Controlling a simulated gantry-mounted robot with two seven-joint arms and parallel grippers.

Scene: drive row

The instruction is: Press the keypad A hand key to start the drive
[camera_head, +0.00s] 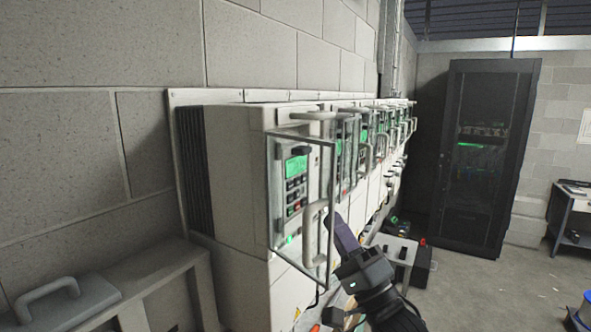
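The nearest drive (240,150) is a beige cabinet on the wall at centre left. Its keypad (297,185) has a lit green screen and several dark keys, with reddish ones low down. Key labels are too small to read, so I cannot tell which is the hand key or whether this is keypad A. A clear, framed cover (300,256) with a pale handle (309,222) stands in front of the keypad. My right gripper (338,228) is just right of that handle; contact is unclear. Its fingers overlap in this view. My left gripper is out of view.
More drives (372,140) with similar covers and handles recede along the wall. A black rack cabinet (487,155) stands at the back right. A grey lid with a handle (70,305) is at lower left. Open floor (490,285) lies to the right.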

